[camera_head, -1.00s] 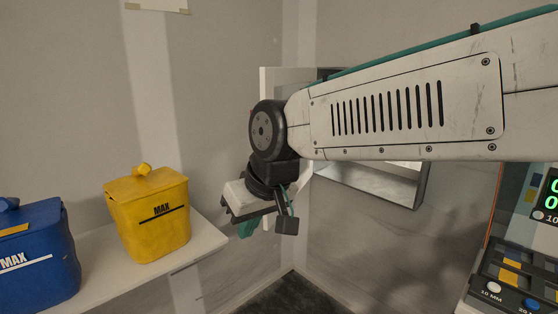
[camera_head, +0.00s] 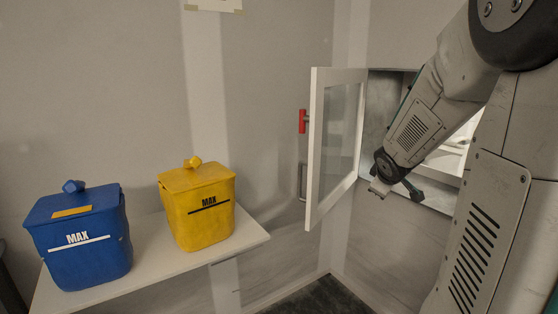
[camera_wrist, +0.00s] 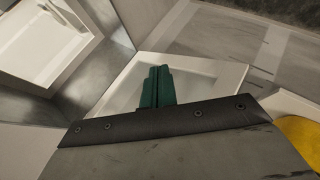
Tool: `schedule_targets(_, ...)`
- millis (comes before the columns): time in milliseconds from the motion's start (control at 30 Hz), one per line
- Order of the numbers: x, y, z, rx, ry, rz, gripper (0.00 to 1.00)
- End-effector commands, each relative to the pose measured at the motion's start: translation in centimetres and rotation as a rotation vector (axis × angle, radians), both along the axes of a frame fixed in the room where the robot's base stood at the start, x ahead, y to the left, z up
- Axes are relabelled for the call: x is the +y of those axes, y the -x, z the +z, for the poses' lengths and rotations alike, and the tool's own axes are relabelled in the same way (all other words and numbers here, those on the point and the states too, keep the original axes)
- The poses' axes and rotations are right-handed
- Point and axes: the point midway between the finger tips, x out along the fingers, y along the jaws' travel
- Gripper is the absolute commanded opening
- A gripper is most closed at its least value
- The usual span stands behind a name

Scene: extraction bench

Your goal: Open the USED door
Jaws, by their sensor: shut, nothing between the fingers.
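A white-framed glass door (camera_head: 314,165) with a red handle (camera_head: 303,121) stands swung open to the left of a wall opening in the head view. No USED label is readable on it. My gripper (camera_head: 412,190) is in front of the opening, to the right of the door and apart from its outer edge. In the wrist view my gripper (camera_wrist: 157,84) has its green fingers shut together with nothing between them. A white frame with a pale panel (camera_wrist: 207,69) lies behind the fingertips there. The gripper body hides the lower part of that view.
A white shelf (camera_head: 245,240) on the left carries a yellow MAX bin (camera_head: 197,218) and a blue MAX bin (camera_head: 85,262). Inside the opening are grey walls (camera_head: 382,100) and a white surface. The floor (camera_head: 318,298) below the door is dark and looks clear.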

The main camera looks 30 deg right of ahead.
Motion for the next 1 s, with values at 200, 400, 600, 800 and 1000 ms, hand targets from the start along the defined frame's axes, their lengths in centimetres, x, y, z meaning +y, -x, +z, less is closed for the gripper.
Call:
schedule_targets(200,-6.2,-4.7,-0.3,-0.134,0.254,0.423,0.00)
schedule_targets(400,-5.2,-6.5,0.4,-0.324,0.446,0.862,0.00)
schedule_targets(600,-1.1,-5.4,2.2,-0.548,0.579,1.210,0.00)
schedule_targets(800,1.1,-4.1,3.4,-0.673,0.632,1.352,0.00)
schedule_targets(1000,2.2,-5.5,3.6,-0.687,0.636,1.367,0.00)
